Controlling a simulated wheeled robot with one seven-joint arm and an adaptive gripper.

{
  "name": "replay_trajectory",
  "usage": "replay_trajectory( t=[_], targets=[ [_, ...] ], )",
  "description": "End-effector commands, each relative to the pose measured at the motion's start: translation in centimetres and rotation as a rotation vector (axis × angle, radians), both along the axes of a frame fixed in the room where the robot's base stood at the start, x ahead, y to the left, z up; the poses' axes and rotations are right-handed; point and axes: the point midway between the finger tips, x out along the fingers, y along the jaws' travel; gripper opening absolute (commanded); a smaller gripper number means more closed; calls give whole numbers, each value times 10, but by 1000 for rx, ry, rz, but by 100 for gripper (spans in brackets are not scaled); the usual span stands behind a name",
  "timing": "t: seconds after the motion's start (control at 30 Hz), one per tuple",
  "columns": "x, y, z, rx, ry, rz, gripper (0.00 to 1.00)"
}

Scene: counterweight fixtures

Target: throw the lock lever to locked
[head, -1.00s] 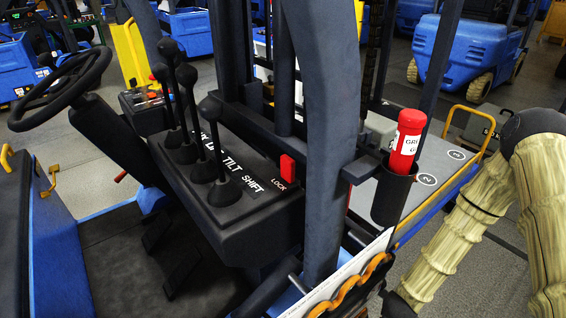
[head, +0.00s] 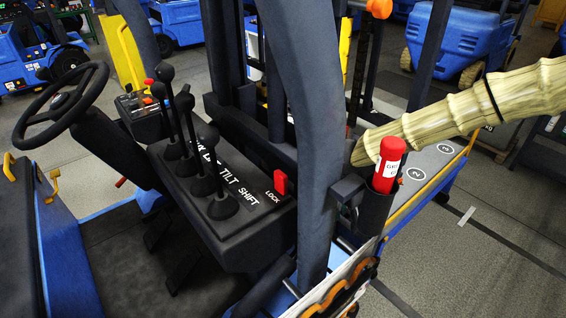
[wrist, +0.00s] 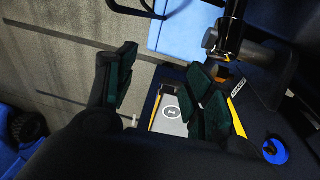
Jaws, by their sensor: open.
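The lock lever (head: 281,182) is a small red lever on the right end of the dark lever console (head: 225,228), beside the white LOCK lettering. It stands upright from the console top. My arm reaches in from the right and passes behind the thick dark post, so my gripper is hidden in the head view. In the wrist view my gripper (wrist: 162,88) is open, its two dark green finger pads apart with nothing between them. I cannot make out the lock lever in the wrist view.
Several black-knobbed levers (head: 208,135) stand left of the lock lever. The thick post (head: 313,150) rises just right of it. A red cylinder (head: 388,165) sits in a black holder (head: 376,208) near my arm. The steering wheel (head: 60,103) is at far left.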

Motion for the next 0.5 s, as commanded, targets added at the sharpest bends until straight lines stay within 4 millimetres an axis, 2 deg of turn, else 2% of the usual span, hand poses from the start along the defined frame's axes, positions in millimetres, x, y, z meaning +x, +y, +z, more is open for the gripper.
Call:
replay_trajectory(
  t=[0.03, 0.17, 0.3, 0.4, 0.5],
  targets=[
    [2, 19, 38, 37, 17, -11, 53],
    [-4, 62, 116, 142, 85, -23, 53],
    [-18, 103, 202, 267, 161, -14, 53],
    [-29, 127, 254, 344, 207, 2, 53],
    [-39, 145, 291, 401, 242, 22, 53]
  ],
)
